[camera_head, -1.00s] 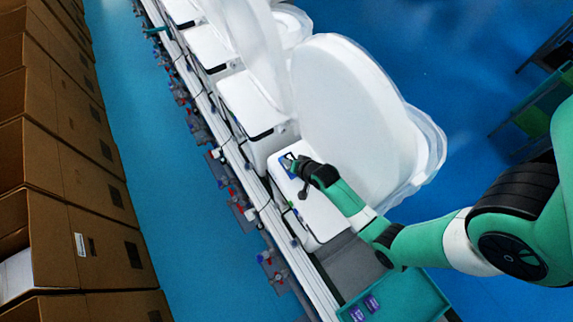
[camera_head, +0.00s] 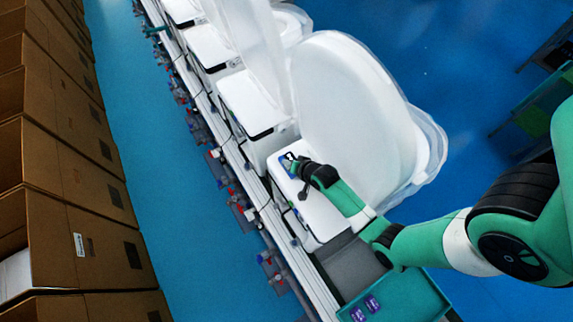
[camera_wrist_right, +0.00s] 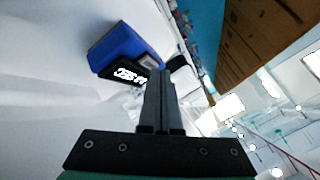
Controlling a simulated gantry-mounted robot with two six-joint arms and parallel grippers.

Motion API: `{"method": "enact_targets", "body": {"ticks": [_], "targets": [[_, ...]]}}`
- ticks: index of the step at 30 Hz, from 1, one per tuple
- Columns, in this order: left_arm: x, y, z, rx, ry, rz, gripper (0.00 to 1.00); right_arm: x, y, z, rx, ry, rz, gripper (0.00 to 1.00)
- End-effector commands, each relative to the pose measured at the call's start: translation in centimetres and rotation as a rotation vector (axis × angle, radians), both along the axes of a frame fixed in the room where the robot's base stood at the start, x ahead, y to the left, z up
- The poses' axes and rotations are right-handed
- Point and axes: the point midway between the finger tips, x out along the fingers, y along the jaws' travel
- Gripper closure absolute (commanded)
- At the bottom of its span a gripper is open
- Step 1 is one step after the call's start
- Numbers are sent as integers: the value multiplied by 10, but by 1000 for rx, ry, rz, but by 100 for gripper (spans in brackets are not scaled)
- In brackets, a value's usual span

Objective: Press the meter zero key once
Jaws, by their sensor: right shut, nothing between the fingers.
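The meter (camera_wrist_right: 122,52) is a blue block with a dark face and white digits in the right wrist view, just left of and beyond my fingertips. In the head view the meter (camera_head: 287,164) is a small blue patch on the white toilet tank, partly covered by my gripper. My right gripper (camera_head: 296,162) is shut and empty at the meter. In the right wrist view the shut fingers of my right gripper (camera_wrist_right: 160,75) point at the dark right end of the meter. I cannot tell whether they touch it. My left gripper is not in view.
A white toilet seat and lid (camera_head: 350,110) in clear wrap stand right beside my right arm. More white toilets line the conveyor (camera_head: 240,155). Cardboard boxes (camera_head: 60,200) fill the left side. A teal tray (camera_head: 410,300) with purple packets is at the bottom.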

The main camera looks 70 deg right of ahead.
Motion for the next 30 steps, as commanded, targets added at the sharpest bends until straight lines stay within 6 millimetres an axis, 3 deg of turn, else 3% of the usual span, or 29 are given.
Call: {"method": "enact_targets", "body": {"ticks": [30], "targets": [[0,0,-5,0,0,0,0,0,0,-7,0,0,0,100]]}}
